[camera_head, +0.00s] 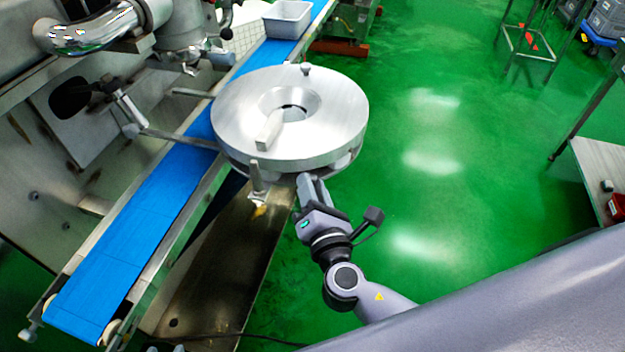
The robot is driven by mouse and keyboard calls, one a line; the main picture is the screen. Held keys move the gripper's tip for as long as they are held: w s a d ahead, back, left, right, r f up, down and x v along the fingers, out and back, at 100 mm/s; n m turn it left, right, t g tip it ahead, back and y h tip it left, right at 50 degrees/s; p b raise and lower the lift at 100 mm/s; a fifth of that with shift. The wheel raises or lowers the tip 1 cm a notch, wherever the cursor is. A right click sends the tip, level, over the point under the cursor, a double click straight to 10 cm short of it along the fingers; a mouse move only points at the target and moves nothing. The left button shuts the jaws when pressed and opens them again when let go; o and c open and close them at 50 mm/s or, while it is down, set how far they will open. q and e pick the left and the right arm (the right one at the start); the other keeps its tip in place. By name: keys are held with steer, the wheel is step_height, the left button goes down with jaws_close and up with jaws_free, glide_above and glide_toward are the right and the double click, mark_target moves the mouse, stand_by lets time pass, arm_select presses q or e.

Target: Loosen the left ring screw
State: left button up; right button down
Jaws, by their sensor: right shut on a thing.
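A large round metal ring (335,115) with a hole in its middle sits over the machine's belt edge. A short metal post (257,180) stands at its front left, and a small knob (305,68) shows at its far rim. My right gripper (306,180) is at the front underside of the ring, to the right of the post. Its jaws are shut on a small part there, which looks like a ring screw but is mostly hidden by the fingers and rim. My left gripper is out of view.
A blue conveyor belt (150,240) runs diagonally past the ring on the left, with a grey bin (288,19) at its far end. The green floor (440,190) on the right is open.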

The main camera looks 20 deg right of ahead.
steer(key=shift+n+p, duration=0.85)
steer(key=shift+n, duration=1.65)
steer(key=c, duration=0.9)
jaws_free()
steer(key=shift+o, duration=0.2)
steer(key=shift+s, duration=0.1)
steer(key=s+b, duration=0.1)
steer(key=s, duration=0.6)
steer(key=shift+a, duration=0.25)
